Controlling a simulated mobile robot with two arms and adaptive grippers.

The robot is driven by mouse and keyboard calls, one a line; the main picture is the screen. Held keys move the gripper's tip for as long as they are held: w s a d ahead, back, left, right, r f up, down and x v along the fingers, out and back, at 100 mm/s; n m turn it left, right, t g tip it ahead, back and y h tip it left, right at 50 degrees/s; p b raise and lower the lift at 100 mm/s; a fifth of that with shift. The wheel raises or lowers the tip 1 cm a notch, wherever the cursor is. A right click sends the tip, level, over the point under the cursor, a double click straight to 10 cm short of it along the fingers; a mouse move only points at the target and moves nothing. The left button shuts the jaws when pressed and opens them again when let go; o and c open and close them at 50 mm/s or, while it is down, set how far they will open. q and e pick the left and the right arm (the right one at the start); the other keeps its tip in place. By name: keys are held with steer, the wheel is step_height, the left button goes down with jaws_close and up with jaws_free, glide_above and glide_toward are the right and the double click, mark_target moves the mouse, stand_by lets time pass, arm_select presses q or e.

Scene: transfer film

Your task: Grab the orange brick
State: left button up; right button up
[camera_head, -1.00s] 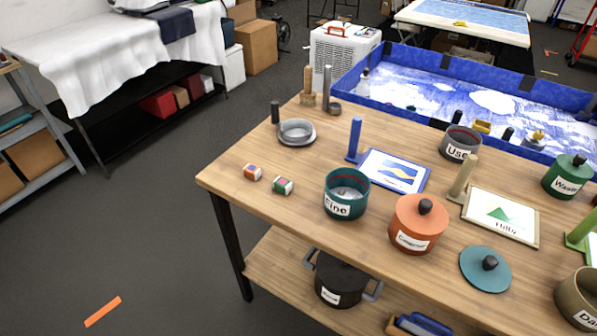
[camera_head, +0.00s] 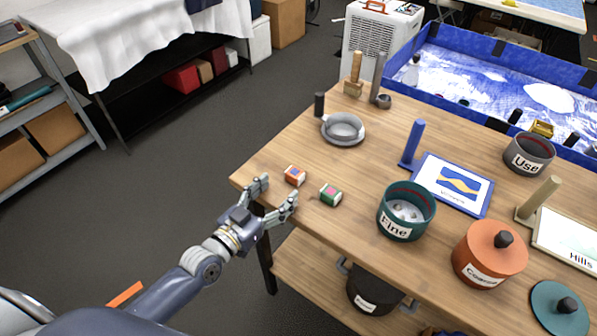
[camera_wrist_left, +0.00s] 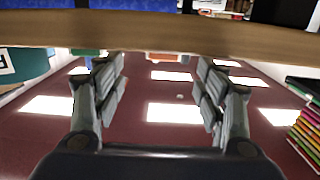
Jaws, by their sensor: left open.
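My left gripper (camera_head: 278,192) is open and empty at the table's edge, just short of the brick in the head view. A green and white brick (camera_head: 330,194) lies to the right of the orange one. In the left wrist view the open fingers (camera_wrist_left: 160,90) point toward the table edge (camera_wrist_left: 160,38), which crosses the upper part of the picture. My right gripper is not in view.
A teal pot (camera_head: 406,212) labelled "Fine" stands right of the bricks, with an orange lidded pot (camera_head: 489,254) beyond it. A grey pan (camera_head: 343,129) and a blue post (camera_head: 412,143) stand farther back. The tabletop around the bricks is clear.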

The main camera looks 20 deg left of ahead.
mark_target(294, 173)
arm_select(q)
steer(key=shift+x, duration=1.8)
steer(key=p+x, duration=0.1)
steer(key=x, duration=0.3)
steer(key=shift+w+a+r, duration=0.1)
steer(key=shift+w+a, duration=0.05)
steer(key=shift+w, duration=0.45)
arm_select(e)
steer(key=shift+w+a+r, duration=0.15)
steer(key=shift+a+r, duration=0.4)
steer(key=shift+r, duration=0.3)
arm_select(q)
steer(key=shift+s, duration=0.1)
steer(key=c, duration=1)
